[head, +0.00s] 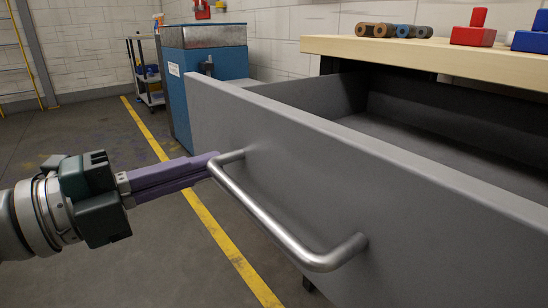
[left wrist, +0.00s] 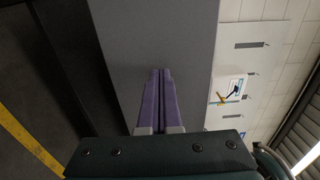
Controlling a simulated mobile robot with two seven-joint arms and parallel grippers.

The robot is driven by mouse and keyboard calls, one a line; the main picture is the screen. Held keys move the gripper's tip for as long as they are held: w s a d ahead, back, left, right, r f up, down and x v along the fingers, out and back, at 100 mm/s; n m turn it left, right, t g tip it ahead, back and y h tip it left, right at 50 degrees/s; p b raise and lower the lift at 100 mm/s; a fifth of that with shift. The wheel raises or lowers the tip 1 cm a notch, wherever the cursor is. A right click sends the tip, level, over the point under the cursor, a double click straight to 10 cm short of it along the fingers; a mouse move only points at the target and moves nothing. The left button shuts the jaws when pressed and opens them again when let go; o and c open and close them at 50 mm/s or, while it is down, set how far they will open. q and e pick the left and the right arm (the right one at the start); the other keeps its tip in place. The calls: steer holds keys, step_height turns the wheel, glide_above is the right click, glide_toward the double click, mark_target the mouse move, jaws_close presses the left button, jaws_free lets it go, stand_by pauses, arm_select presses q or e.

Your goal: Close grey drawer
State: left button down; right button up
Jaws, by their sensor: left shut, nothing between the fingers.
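The grey drawer (head: 330,165) is pulled out from under the workbench, and its inside is visible and looks empty. Its silver bar handle (head: 270,220) is on the front panel. My left gripper (head: 214,158) is shut and empty, its purple fingers together, with the tips at the upper left end of the handle, close to the drawer front. I cannot tell whether they touch. In the left wrist view the shut fingers (left wrist: 160,75) point at the grey drawer front (left wrist: 150,35). My right gripper is in neither view.
The wooden bench top (head: 440,58) over the drawer holds brown and blue round parts (head: 385,30) and a red block (head: 474,32). A blue cabinet (head: 190,90) and a cart (head: 147,70) stand behind. Open floor with a yellow line (head: 215,225) lies at left.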

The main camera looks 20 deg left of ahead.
arm_select(q)
steer(key=shift+x, duration=0.85)
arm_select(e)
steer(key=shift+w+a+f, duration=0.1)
arm_select(q)
steer(key=shift+w, duration=0.1)
